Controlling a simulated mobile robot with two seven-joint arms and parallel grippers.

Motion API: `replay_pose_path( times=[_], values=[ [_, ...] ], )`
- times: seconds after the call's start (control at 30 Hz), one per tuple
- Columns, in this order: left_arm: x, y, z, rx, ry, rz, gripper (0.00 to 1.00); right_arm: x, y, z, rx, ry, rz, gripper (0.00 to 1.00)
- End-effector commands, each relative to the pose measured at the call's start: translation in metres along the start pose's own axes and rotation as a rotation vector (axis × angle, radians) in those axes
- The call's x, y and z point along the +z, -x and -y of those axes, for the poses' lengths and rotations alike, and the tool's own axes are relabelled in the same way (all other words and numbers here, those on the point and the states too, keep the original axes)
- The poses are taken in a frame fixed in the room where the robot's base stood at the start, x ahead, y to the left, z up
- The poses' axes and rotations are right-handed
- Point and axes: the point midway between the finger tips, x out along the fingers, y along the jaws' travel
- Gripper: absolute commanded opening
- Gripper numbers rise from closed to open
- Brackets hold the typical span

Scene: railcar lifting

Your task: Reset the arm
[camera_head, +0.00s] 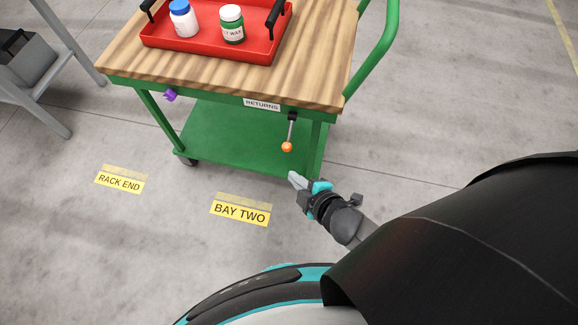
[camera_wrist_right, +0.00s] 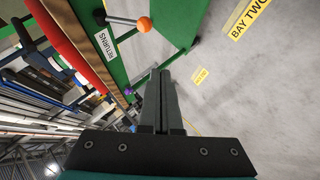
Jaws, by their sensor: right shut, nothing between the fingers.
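My right gripper (camera_head: 297,180) is shut and empty in the head view, low in front of the cart's right front corner, below a small lever with an orange knob (camera_head: 287,147). In the right wrist view the two fingers (camera_wrist_right: 160,75) lie together with nothing between them. The orange knob (camera_wrist_right: 144,24) shows there at the top, apart from the fingers. The green cart (camera_head: 240,140) has a wooden top and a "RETURNS" label (camera_head: 262,104) on its front edge. My left gripper is not in view.
A red tray (camera_head: 190,47) on the cart top holds a white-and-blue bottle (camera_head: 183,18) and a green bottle (camera_head: 232,25). A purple knob (camera_head: 170,95) sits on the cart's front. Grey steel furniture (camera_head: 35,72) stands at left. Floor labels mark clear floor in front.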

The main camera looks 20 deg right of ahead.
Motion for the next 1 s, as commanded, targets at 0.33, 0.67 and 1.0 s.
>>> replay_pose_path(
  times=[0.33,0.67,1.0],
  values=[
    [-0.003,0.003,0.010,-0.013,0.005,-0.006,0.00,0.000,0.012,0.002,0.000,0.000,-0.001,0.00],
    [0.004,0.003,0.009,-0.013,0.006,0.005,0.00,0.000,0.012,0.002,0.001,0.000,-0.001,0.00],
    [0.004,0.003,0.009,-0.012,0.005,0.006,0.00,0.029,0.004,0.035,-0.068,-0.096,0.070,0.00]
  ],
)
